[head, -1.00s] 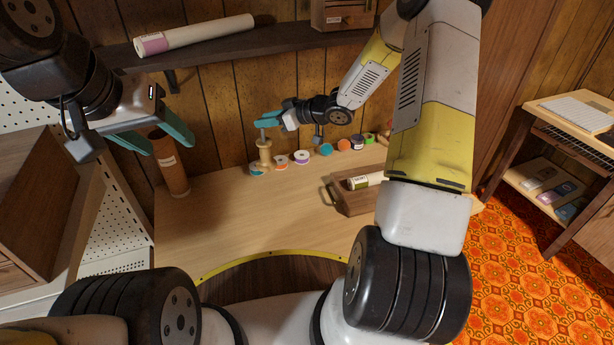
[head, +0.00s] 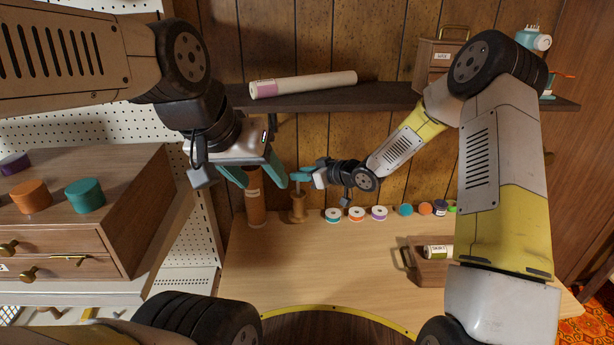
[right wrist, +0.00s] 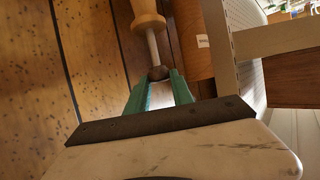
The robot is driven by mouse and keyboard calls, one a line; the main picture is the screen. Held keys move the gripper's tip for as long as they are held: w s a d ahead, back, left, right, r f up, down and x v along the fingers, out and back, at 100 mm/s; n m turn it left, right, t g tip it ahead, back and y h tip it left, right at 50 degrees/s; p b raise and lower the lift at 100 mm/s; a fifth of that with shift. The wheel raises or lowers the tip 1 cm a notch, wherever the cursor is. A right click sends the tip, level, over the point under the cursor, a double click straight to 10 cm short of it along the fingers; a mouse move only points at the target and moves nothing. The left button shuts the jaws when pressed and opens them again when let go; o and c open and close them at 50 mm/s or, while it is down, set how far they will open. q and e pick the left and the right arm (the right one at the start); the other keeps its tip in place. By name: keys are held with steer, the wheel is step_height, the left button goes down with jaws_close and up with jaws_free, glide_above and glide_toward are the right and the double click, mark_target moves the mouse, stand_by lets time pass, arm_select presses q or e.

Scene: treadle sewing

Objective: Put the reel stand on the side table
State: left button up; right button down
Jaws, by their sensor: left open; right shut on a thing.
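The reel stand (head: 298,206) is a turned wooden piece with a thin metal rod, at the back left of the work table. My right gripper (head: 300,177) is shut on the top of its rod. The right wrist view shows the rod's dark end between the green fingers and the stand's wooden body (right wrist: 146,8) beyond. I cannot tell whether its base touches the table. My left gripper (head: 265,184) is open and empty, in front of a brown tube. I cannot make out the side table in the current views.
The brown tube (head: 256,205) stands close left of the stand. Several thread spools (head: 357,215) line the table's back. A wooden tray (head: 432,272) holds a small roll. A shelf (head: 385,98) hangs above. A drawer cabinet (head: 135,235) stands at left. The table's middle (head: 310,265) is clear.

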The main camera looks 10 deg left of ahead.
mark_target(297, 183)
steer(key=shift+a, duration=0.35)
steer(key=shift+a+f, duration=0.1)
steer(key=shift+f, duration=1.75)
steer(key=c, duration=1.1)
jaws_free()
